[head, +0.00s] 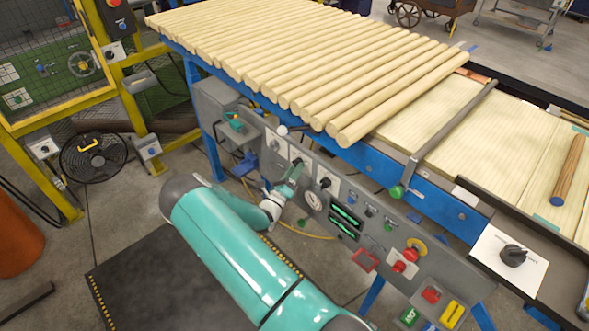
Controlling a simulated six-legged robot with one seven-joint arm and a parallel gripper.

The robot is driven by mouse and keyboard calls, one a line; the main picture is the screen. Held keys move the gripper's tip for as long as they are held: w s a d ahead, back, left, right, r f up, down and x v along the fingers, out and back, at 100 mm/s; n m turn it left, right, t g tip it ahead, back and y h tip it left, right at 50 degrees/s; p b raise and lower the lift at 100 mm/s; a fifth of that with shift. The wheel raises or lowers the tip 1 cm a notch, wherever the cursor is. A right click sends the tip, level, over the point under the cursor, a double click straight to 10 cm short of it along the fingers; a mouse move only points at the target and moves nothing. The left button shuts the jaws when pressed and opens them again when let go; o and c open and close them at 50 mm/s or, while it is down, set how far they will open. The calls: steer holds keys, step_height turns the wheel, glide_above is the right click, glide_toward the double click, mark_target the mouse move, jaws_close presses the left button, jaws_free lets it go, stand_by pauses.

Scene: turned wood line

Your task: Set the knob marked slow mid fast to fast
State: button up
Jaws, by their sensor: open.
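The grey control panel (345,258) runs along the front of the blue-framed line. Its upper left part carries white plates with small black knobs, one black knob (325,183) just right of my gripper and another black knob (297,162) at my gripper's tip. A larger black knob (513,255) sits on a white plate at the far right. The lettering is too small to read, so I cannot tell which knob is marked slow mid fast. My gripper (294,172) is open at the panel's upper left; whether it touches a knob is unclear.
Wooden rods (300,65) lie side by side above the panel, with a green-ended grey bar (440,140) to their right. A red button on a yellow base (414,250), a gauge (312,201) and green displays (345,222) are lower right of my gripper. A yellow guard frame (133,110) stands left.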

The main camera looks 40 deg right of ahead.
steer(key=shift+w+d+r, duration=0.15)
steer(key=shift+w+d, duration=0.1)
steer(key=shift+d, duration=0.35)
steer(key=c, duration=1)
